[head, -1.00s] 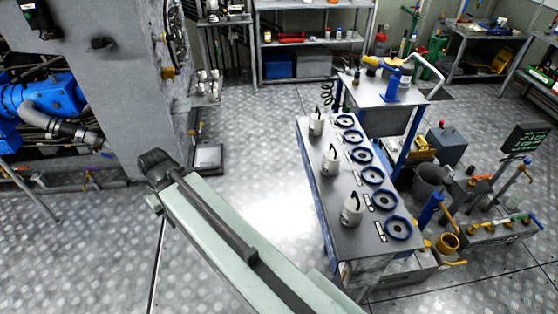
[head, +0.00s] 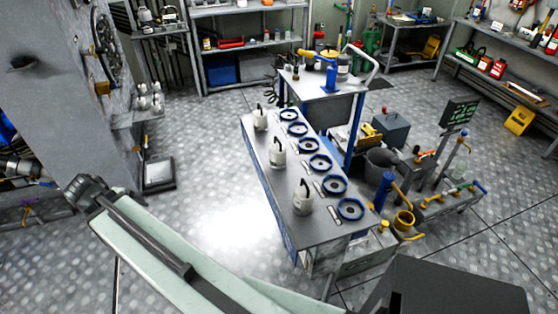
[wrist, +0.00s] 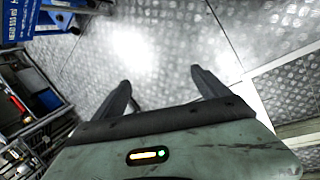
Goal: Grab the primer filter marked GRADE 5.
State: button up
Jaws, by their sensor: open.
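One is at the far end (head: 261,121), one in the middle (head: 278,158) and one at the near end (head: 304,202). Small plates lie beside them, too small to read, so I cannot tell which is GRADE 5. My gripper (wrist: 161,82) is open and empty in the wrist view, over bare floor. In the head view my arm's end is left of the bench, well apart from the canisters.
Several blue ring-shaped wheels (head: 320,163) line the bench's right side. A taller cart (head: 310,86) stands behind it. A grey machine housing (head: 50,100) is at the left. Bare metal-plate floor (head: 215,215) lies between housing and bench.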

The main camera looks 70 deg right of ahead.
jog(key=s+d+f+n+g+h+b, duration=0.1)
jog(key=s+d, duration=0.1)
jog(key=d, duration=0.5)
jog(key=s+d+f+n+h+b, duration=0.1)
jog(key=s+d, duration=0.2)
jog(key=d, duration=0.5)
jog(key=n+g+h+b, duration=0.5)
jog(key=n+g+b, duration=0.1)
jog(key=n, duration=0.1)
send_near(270, 151)
jog(key=x, duration=0.9)
jog(key=shift+w, duration=0.1)
jog(key=shift+s+d+f+m+b, duration=0.3)
jog(key=shift+s+d+f+b, duration=0.15)
jog(key=shift+d, duration=0.35)
jog(key=shift+h, duration=0.3)
jog(key=b+x, duration=0.1)
jog(key=x, duration=0.1)
jog(key=b+x, duration=0.1)
jog(key=x, duration=0.2)
jog(key=shift+s+f, duration=0.15)
jog(key=shift+s, duration=0.35)
jog(key=c, duration=1.7)
